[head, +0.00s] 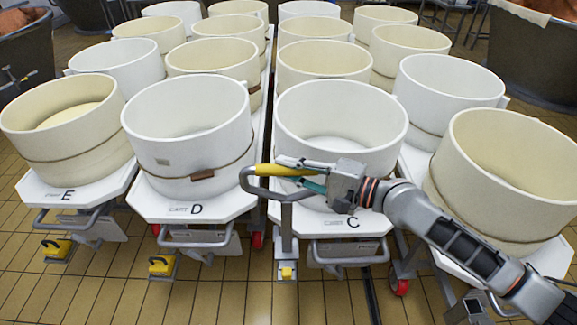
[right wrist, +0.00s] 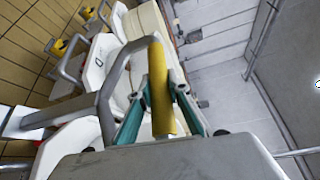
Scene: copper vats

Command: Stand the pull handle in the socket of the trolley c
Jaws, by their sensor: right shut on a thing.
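The pull handle is a grey bent bar with a yellow grip (head: 283,170) and a flat grey post (head: 286,222) hanging straight down. My right gripper (head: 302,174) is shut on the yellow grip, which also shows between its teal fingers in the right wrist view (right wrist: 159,95). The post looks upright at the front left of trolley C (head: 374,224), a white platform bearing a white vat. A yellow piece (head: 287,272) shows at the post's foot. I cannot tell whether the post's end is in the socket or just above it; the socket itself is not clearly visible. My left gripper is out of view.
Trolley D (head: 150,209) with a white vat (head: 190,140) stands close to the left, and trolley E (head: 40,190) beyond it. A cream vat (head: 505,170) on another trolley is at the right, under my forearm. More vats fill the rows behind. Tiled floor (head: 225,300) is free in front.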

